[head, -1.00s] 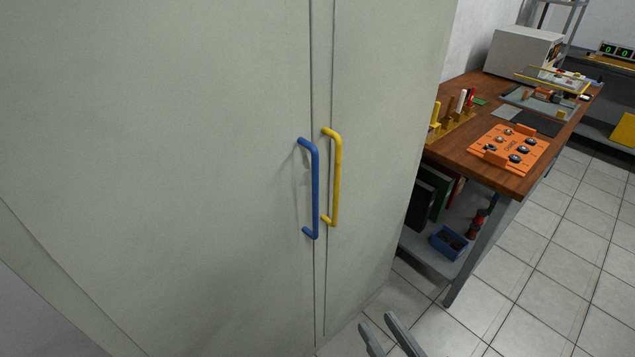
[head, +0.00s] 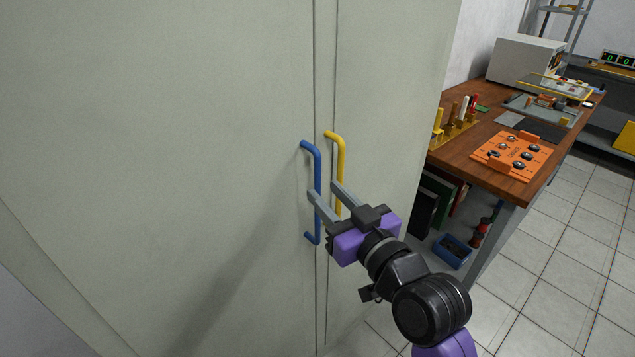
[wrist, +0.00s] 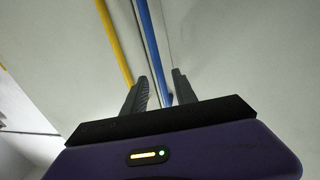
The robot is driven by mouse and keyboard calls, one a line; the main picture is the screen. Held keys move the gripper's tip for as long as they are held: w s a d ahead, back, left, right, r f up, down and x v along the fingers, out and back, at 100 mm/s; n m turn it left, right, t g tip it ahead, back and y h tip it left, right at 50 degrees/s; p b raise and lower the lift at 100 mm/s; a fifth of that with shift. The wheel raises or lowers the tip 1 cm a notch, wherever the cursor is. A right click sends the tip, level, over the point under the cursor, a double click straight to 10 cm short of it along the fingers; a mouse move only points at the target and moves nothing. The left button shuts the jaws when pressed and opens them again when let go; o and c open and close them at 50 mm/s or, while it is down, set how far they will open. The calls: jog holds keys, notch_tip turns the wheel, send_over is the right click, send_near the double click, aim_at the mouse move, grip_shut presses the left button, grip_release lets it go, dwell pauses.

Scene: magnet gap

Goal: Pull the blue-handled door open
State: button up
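The blue handle (head: 318,170) is an upright bar on the left door (head: 200,130) of a tall pale cabinet. That door looks closed against the right door (head: 385,100), which carries a yellow handle (head: 340,158). My gripper (head: 323,190) is at the lower half of the blue handle. Its fingers are apart. In the wrist view the blue handle (wrist: 152,45) runs down between the two fingertips (wrist: 161,82), and the yellow handle (wrist: 113,40) lies outside the left finger. I cannot tell whether a finger touches the blue handle.
The yellow handle is very close beside the blue one. A wooden workbench (head: 470,155) with an orange panel (head: 512,153) and pegs stands to the right of the cabinet. The tiled floor (head: 550,240) at the right is clear.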

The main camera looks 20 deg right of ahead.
aim_at(319, 187)
jog(key=shift+w+a, duration=0.15)
jog(key=shift+w, duration=0.95)
jog(key=shift+w+a, duration=0.1)
jog(key=shift+w, duration=1)
jog(key=shift+c, duration=0.2)
grip_shut()
